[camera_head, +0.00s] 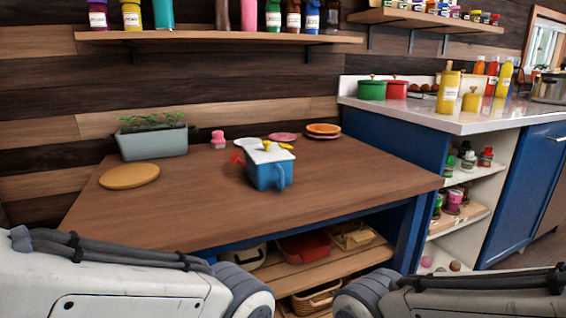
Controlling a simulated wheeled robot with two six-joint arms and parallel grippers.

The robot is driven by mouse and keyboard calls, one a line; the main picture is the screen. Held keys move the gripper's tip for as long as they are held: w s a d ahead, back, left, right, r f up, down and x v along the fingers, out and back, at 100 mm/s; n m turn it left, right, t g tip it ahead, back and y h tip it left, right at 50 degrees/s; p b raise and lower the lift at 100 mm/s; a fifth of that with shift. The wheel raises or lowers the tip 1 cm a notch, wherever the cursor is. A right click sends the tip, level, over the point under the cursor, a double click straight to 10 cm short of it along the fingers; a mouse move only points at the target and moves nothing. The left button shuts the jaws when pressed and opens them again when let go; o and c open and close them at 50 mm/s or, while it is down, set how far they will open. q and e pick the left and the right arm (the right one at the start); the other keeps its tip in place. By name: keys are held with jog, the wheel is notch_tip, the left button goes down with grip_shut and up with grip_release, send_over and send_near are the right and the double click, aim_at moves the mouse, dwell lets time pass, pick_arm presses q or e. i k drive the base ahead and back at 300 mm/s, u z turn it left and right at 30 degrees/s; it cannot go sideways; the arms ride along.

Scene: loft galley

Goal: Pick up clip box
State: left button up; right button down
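A blue box with a white lid and yellow parts on top, which looks like the clip box (268,173), stands upright on the brown wooden table (200,205), right of its middle. A blue loop like a handle shows on its front. A small red thing touches or sits close behind its left side; I cannot tell which. Links of both my arms show along the bottom edge, apart from the box. Neither of my grippers is in view.
A planter (153,142), a yellow-brown round board (129,176), a pink item (218,140) and stacked plates (323,129) are on the table. Its front is clear. Containers, including a red tray (304,246), fill the shelf below. A white-topped counter (440,115) stands right.

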aim_at(270, 169)
jog(key=z, duration=1.55)
jog(key=i, duration=1.15)
jog(key=u, duration=1.35)
